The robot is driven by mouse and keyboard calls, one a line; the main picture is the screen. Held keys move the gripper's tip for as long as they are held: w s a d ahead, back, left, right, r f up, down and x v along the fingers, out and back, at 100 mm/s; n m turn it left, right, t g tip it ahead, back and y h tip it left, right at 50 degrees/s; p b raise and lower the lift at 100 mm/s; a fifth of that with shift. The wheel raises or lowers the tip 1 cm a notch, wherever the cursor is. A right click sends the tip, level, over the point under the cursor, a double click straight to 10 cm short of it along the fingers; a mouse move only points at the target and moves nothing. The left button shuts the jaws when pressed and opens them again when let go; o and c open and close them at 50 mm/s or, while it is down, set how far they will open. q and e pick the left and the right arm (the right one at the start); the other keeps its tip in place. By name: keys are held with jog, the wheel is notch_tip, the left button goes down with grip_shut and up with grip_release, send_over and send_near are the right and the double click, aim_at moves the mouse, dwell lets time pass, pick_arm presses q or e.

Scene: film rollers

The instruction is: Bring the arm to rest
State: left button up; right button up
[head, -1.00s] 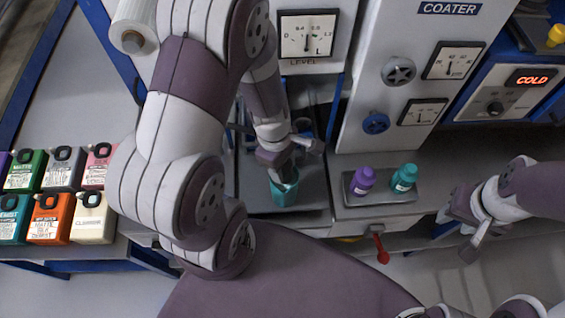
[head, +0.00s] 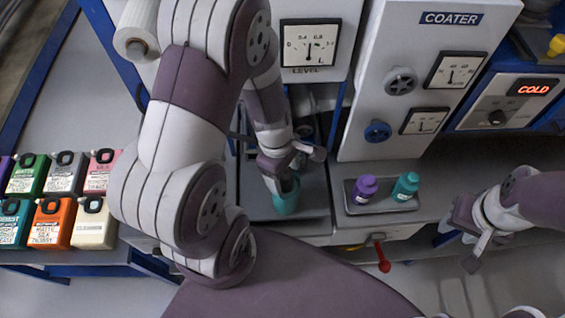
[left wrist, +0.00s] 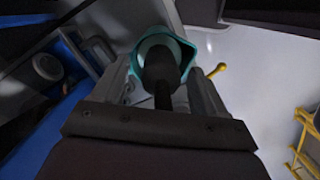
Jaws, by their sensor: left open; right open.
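My left gripper (head: 290,168) is at the teal cup (head: 286,200), which stands on a dark tray in the machine's bay. The gripper is open, its fingers close above and around the cup's rim; I cannot tell whether they touch it. In the left wrist view the teal cup (left wrist: 183,47) shows just beyond and between the spread fingers (left wrist: 162,85), with a dark part in front of it. My right gripper (head: 468,232) is open and empty at the right, in front of the counter.
A grey tray (head: 385,208) holds a purple bottle (head: 364,190) and a teal bottle (head: 406,187) beside the bay. A red-knobbed lever (head: 383,262) sticks out below. Several coloured jugs (head: 52,222) stand at the left. The coater panel (head: 400,100) rises behind.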

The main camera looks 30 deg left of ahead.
pick_arm(q)
notch_tip(320, 180, up, 12)
jog(key=a+p, duration=0.1)
jog(key=shift+a, duration=0.4)
jog(key=shift+w, duration=0.1)
